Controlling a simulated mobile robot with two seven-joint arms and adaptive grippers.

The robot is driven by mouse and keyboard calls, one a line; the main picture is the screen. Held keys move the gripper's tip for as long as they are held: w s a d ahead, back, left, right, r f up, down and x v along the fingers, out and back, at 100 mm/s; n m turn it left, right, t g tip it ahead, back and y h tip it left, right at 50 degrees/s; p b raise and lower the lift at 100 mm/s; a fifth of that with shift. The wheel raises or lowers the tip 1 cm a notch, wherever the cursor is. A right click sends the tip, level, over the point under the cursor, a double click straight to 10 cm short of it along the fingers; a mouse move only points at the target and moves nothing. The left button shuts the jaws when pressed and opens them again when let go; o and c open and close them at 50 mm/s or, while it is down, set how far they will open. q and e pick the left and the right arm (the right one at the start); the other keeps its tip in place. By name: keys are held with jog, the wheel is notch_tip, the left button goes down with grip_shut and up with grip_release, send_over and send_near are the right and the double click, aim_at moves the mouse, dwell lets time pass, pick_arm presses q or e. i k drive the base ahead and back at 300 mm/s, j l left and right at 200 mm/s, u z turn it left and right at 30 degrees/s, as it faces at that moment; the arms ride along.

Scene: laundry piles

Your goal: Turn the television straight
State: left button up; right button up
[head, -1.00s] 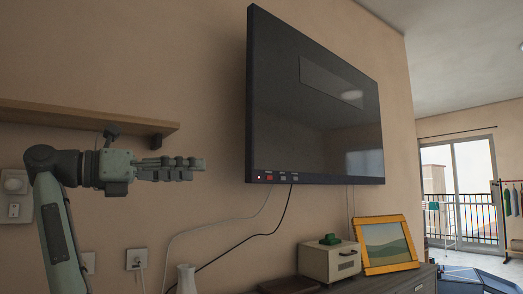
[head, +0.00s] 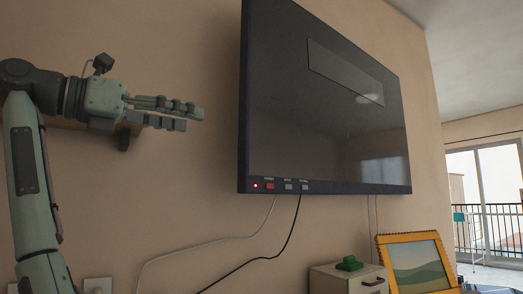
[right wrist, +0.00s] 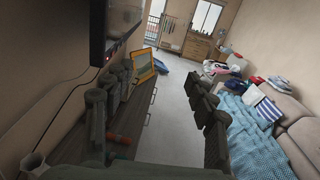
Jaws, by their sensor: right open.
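The television (head: 325,130) is a large black flat screen on the wall in the head view. Its near left edge looks taller than its far right edge, and a small red light shows at its lower left. Its wall mount is hidden. My right gripper (head: 194,117) is open and empty, left of the television's left edge and apart from it in the picture. In the right wrist view, its fingers (right wrist: 170,98) are spread with nothing between them, and part of the television (right wrist: 112,28) shows at the upper left. My left gripper is not in view.
A wall shelf (head: 130,131) is behind my arm. A sofa (right wrist: 290,115) stands across the clear floor.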

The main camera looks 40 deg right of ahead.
aim_at(316, 110)
jog(key=i+l, duration=0.1)
jog(key=l, duration=0.2)
jog(key=i+l, duration=0.15)
jog(key=l, duration=0.15)
jog(key=i+l, duration=0.1)
jog(key=l, duration=0.2)
jog(key=i+l, duration=0.15)
jog(key=l, duration=0.15)
